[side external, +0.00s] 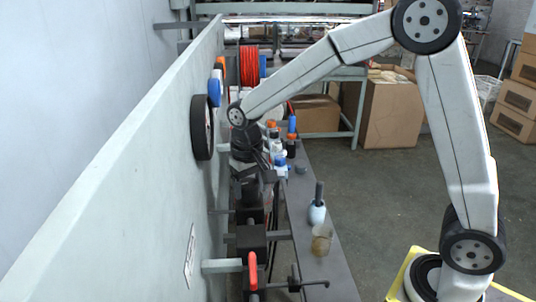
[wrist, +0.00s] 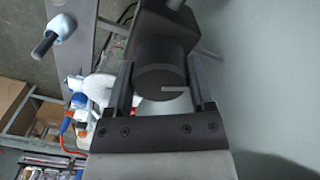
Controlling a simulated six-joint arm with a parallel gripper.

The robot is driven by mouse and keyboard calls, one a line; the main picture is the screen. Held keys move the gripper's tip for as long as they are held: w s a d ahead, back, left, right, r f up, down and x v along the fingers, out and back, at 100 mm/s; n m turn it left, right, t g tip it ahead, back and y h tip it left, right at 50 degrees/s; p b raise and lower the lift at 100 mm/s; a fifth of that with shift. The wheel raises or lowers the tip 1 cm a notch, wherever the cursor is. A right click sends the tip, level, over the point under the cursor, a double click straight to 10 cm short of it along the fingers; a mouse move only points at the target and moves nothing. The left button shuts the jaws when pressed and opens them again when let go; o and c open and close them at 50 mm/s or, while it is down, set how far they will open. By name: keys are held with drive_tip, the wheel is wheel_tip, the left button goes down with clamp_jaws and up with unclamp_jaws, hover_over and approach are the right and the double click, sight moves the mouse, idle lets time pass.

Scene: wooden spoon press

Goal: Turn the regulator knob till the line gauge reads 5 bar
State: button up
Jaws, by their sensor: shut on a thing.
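The regulator knob (wrist: 158,68) is a dark cylinder with a pale index line on its end face, seen in the wrist view. The line points to the right in the picture. My gripper (wrist: 160,78) has one finger on each side of the knob and is shut on it. In the side external view my gripper (side external: 252,178) points down over the black units along the panel, and its arm end hides most of the knob. A large dark round gauge (side external: 201,127) on the panel is seen nearly edge-on; its reading cannot be told.
The pale panel (side external: 130,170) stands close on the left of my gripper. A narrow grey bench (side external: 325,205) holds a pale bottle with a dark handle (side external: 317,212) and a small jar (side external: 321,240). A red-handled valve (side external: 252,271) is nearer the camera. Open floor lies to the right.

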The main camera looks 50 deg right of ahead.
sight(249, 182)
drive_tip(key=shift+r+m, duration=0.1)
drive_tip(key=shift+m, duration=0.7)
drive_tip(key=o, duration=1.2)
drive_tip(key=shift+r, duration=0.1)
drive_tip(key=shift+r, duration=3.8)
